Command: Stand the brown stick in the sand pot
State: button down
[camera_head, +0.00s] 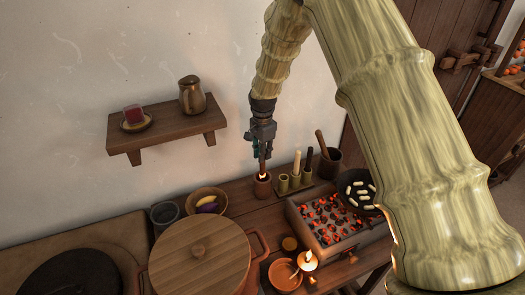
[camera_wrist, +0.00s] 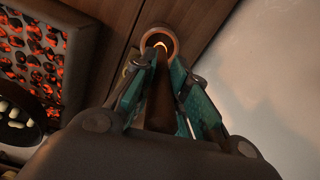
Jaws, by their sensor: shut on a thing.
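The brown stick (camera_head: 262,164) is held roughly upright in my gripper (camera_head: 261,151), which is shut on it. In the wrist view the dark stick (camera_wrist: 159,92) runs between the teal fingers of my gripper (camera_wrist: 160,76) toward a round pot. This small reddish-brown pot (camera_head: 262,188) stands on the wooden table directly below my gripper, and its rim shows in the wrist view (camera_wrist: 173,38). The stick's lower end is at the pot's mouth, beside a bright glow. I cannot tell whether it touches the sand.
Small holders (camera_head: 295,182) with a pale and a dark stick stand just right of the pot. A tray of glowing coals (camera_head: 297,222), a lit candle (camera_head: 308,260) and a lidded pot (camera_head: 198,252) are in front. A bowl (camera_head: 190,200) is left; a wall shelf (camera_head: 168,132) is above.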

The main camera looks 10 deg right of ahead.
aim_at(262, 164)
jog(key=shift+f+b, duration=0.6)
jog(key=shift+f, duration=2.2)
jog(key=c, duration=1.3)
grip_release()
